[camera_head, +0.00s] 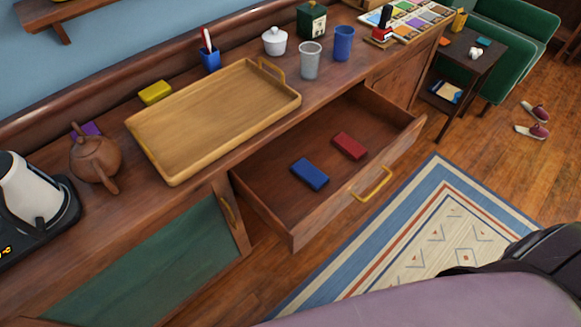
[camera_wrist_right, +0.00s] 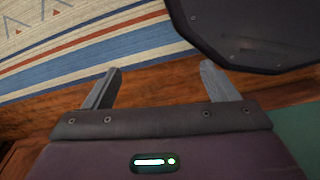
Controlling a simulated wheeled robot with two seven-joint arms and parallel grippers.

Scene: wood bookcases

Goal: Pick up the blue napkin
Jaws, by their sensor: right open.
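A folded blue napkin (camera_head: 310,174) lies flat in the open drawer (camera_head: 274,177), near its front left part. A folded dark red napkin (camera_head: 349,146) lies beside it to the right, apart from it. In the right wrist view my right gripper (camera_wrist_right: 160,80) is open with nothing between its fingers; the rug and wooden floor show beyond it. The blue napkin is not in the right wrist view. Neither gripper shows in the head view; only parts of my own body show at its lower right.
The drawer has a yellow handle (camera_head: 371,185) on its front. Above it, the cabinet top holds a wooden tray (camera_head: 160,177), a teapot (camera_head: 97,160), a kettle (camera_head: 28,190) and cups (camera_head: 310,60). A patterned rug (camera_head: 420,235) covers the floor before the drawer. A green door (camera_head: 150,268) is at left.

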